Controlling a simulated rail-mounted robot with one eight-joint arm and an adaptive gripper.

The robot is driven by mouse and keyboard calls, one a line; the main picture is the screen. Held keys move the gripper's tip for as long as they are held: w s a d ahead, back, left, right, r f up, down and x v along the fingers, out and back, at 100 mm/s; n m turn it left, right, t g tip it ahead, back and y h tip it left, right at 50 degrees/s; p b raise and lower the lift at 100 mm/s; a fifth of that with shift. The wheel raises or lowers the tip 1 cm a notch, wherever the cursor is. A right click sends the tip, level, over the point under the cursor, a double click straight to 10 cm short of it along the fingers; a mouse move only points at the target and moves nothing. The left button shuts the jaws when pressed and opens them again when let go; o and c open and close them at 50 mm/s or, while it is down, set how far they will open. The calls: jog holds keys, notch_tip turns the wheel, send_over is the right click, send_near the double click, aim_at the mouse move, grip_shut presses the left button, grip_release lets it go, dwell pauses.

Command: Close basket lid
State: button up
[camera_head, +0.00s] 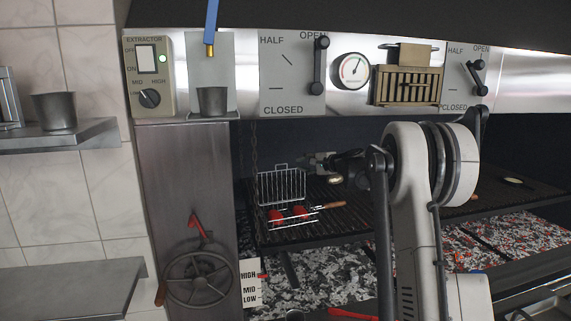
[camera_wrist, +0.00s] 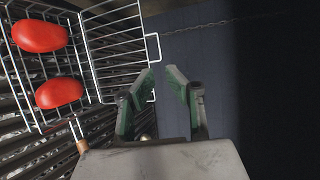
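The wire grill basket (camera_head: 292,218) lies open on the grate, with red food pieces (camera_head: 302,212) in it and a wooden handle (camera_head: 329,204) to its right. Its wire lid (camera_head: 281,186) stands up at the back. In the wrist view the lid (camera_wrist: 112,42) is left of my gripper (camera_wrist: 161,74), and its end loop (camera_wrist: 154,47) is close to the left fingertip. Contact cannot be told. The green-padded fingers are apart with nothing seen between them. In the head view my gripper (camera_head: 313,160) is just right of the lid's top.
The dark grate (camera_head: 400,207) extends right above glowing coals (camera_head: 520,235). A chain (camera_head: 253,150) hangs left of the basket. A crank wheel (camera_head: 198,277) is on the left metal panel. The control panel with levers (camera_head: 320,65) runs above the opening.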

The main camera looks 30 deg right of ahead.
jog(key=p+x, duration=0.2)
jog(key=x, duration=0.8)
jog(key=shift+c, duration=0.5)
grip_shut()
jog(key=shift+s+f, duration=0.1)
